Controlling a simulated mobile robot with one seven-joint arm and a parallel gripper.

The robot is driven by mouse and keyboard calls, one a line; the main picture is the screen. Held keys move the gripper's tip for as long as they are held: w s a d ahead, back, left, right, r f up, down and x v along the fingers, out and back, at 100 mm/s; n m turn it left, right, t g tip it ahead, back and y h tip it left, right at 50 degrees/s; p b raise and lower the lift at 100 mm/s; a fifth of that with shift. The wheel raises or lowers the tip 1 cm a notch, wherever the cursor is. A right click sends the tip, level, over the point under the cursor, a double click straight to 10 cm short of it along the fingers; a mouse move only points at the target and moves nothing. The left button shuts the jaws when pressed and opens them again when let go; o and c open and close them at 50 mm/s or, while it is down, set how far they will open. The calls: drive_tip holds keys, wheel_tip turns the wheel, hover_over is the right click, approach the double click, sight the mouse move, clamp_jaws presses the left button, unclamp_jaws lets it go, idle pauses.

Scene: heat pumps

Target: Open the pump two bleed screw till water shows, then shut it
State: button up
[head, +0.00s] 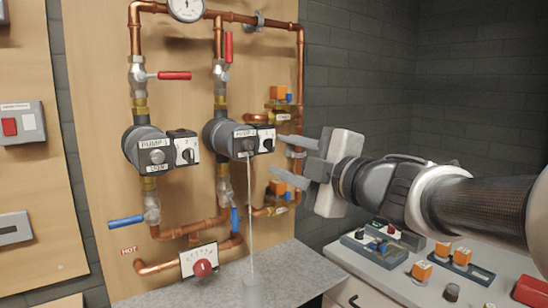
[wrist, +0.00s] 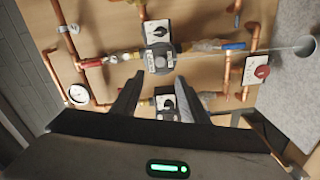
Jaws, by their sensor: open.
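Pump two (head: 218,135) is the right of two grey pumps on the wooden board, with its bleed screw (head: 248,145) in its front face. My gripper (head: 279,156) is open and empty, to the right of pump two and apart from the screw. It also shows in the wrist view (wrist: 170,86).
Pump one (head: 145,150) is left of pump two. Red-handled valves (head: 174,75) are above, blue-handled ones (head: 126,221) below, amid copper pipes. A bench (head: 390,262) with several small parts is at right.

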drive_tip(key=v, duration=0.6)
drive_tip(key=shift+p, duration=0.4)
